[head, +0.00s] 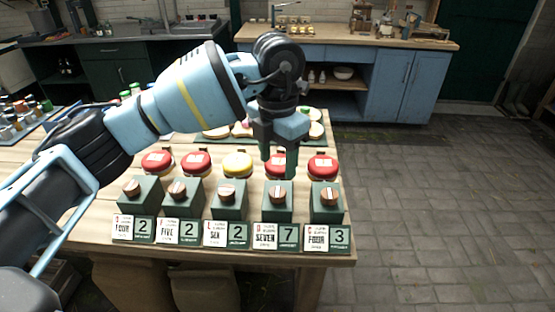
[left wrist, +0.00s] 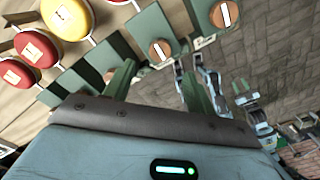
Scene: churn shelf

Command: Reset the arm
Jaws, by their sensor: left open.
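My left arm reaches in from the left of the head view. Its gripper (head: 278,168) points down over the wooden table, fingers apart and empty. It hangs over the row of round-topped items, in front of the fourth red top (head: 279,167) and partly hiding it. In the left wrist view the two green fingers (left wrist: 158,84) also stand apart with nothing held between them. A green block with a wooden knob (left wrist: 160,52) shows just beyond the fingertips. I cannot tell whether a finger touches anything.
Several green blocks with wooden knobs (head: 229,195) stand behind number cards (head: 227,234) along the table's (head: 90,215) front edge. A yellow top (head: 238,165) sits between red ones. Blue cabinets (head: 397,85) stand behind. The paved floor (head: 450,200) at right is clear.

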